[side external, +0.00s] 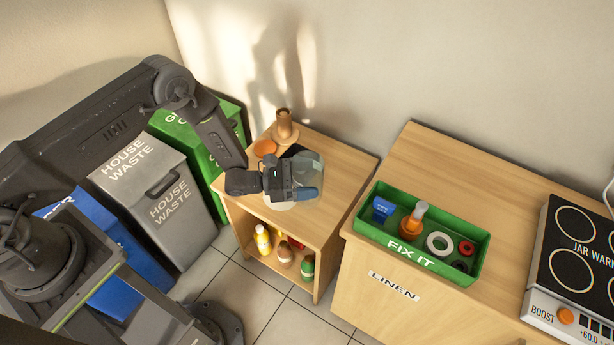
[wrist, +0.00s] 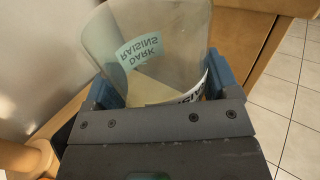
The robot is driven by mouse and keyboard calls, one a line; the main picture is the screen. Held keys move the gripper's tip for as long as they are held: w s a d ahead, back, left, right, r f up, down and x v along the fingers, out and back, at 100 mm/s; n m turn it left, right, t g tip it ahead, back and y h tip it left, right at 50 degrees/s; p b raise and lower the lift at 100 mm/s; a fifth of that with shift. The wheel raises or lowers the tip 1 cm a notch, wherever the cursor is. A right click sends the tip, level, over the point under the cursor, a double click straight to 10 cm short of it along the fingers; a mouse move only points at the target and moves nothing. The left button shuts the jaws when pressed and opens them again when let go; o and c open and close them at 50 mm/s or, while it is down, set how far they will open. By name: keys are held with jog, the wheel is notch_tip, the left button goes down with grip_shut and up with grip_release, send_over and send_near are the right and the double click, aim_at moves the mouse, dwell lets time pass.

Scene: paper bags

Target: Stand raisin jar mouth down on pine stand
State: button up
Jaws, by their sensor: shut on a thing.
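A clear glass jar (side external: 311,168) is in my gripper (side external: 303,187), over the top of the small pine stand (side external: 344,168). The wrist view shows the jar (wrist: 107,36) between the blue fingertips of my gripper (wrist: 164,84), one on each side. Its label reads DARK RAISINS and appears upside down in that view. The jar looks empty or nearly so. My gripper hides part of the jar's lower side. I cannot tell which end is the mouth, or whether the jar touches the stand's top.
A brown vase (side external: 285,124) and an orange disc (side external: 264,148) are at the back left of the stand. Several bottles (side external: 263,239) stand on its shelf. A green FIX IT tray (side external: 362,228) sits on the cabinet to the right. Waste bins (side external: 174,208) stand left.

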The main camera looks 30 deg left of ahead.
dwell(0.3)
notch_tip(320, 180, down, 6)
jog(key=m+g+h, duration=0.1)
jog(key=g, duration=0.1)
jog(key=shift+f+m, duration=0.15)
jog(key=shift+m, duration=0.15)
jog(key=shift+f, duration=0.55)
dwell(0.4)
jog(key=o, duration=1.1)
jog(key=shift+f, duration=0.1)
jog(key=shift+c, duration=0.2)
jog(key=shift+a, duration=0.1)
